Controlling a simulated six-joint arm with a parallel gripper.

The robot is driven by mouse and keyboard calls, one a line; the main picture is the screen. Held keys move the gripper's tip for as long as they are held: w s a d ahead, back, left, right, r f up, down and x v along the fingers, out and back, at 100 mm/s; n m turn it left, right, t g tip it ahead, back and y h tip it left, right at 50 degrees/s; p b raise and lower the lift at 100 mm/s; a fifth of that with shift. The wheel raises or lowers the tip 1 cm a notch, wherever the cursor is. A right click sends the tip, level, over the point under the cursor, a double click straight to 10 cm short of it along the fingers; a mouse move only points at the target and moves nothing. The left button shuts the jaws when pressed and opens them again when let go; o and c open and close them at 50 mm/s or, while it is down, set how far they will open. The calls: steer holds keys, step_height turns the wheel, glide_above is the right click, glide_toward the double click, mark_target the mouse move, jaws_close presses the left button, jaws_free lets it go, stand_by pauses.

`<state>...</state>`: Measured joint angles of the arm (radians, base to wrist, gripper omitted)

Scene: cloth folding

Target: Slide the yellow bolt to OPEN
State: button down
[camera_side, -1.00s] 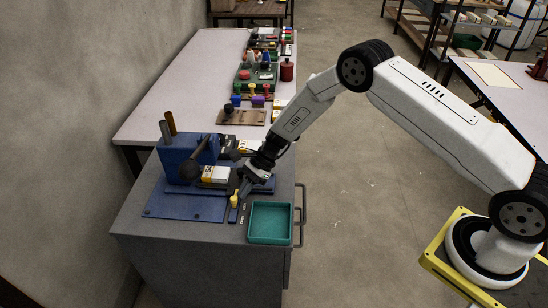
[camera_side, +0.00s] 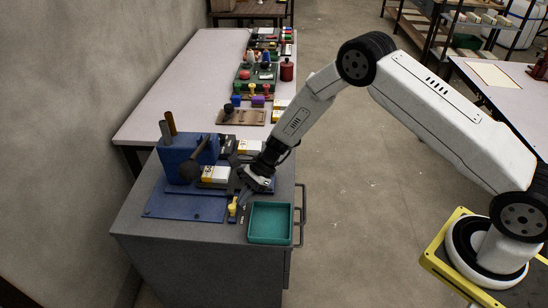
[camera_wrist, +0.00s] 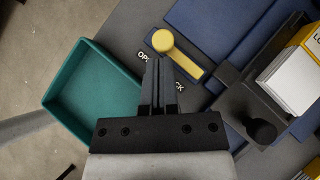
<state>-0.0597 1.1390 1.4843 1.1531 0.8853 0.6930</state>
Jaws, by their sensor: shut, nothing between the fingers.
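The yellow bolt (camera_wrist: 164,41) has a round knob and sits on a short bar-shaped mount in the wrist view. Its knob is at the end of the mount beside the partly covered OPEN label (camera_wrist: 143,57). The label ending in CK (camera_wrist: 179,87) is by the other end. My gripper (camera_wrist: 158,62) is shut and empty, its tips right beside the knob; I cannot tell whether they touch it. In the side view the bolt (camera_side: 232,207) shows just left of my gripper (camera_side: 242,203).
A teal tray (camera_side: 270,205) stands right of the bolt. A blue plate (camera_side: 185,205) and a blue block with posts (camera_side: 180,160) are on the left. A dark lever with a black knob (camera_wrist: 262,131) and a white-and-yellow box (camera_wrist: 292,75) are close on the right in the wrist view.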

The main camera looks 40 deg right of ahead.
steer(key=v, duration=0.7)
steer(key=shift+d, duration=0.15)
steer(key=s+d+r+n+t+h, duration=0.1)
steer(key=s+d+r+n+h, duration=0.2)
steer(key=s+n, duration=0.3)
steer(key=s+d+r+n+h, duration=0.3)
steer(key=s+r+n, duration=0.2)
steer(key=s, duration=0.3)
steer(key=s+d+r+n+t+h, duration=0.1)
steer(key=s+d+r+n+h, duration=0.2)
steer(key=s+n, duration=0.4)
steer(key=shift+s+d+r+t, duration=0.15)
steer(key=shift+d+r+t, duration=0.15)
steer(key=shift+d+r, duration=0.45)
steer(key=shift+a+r, duration=0.1)
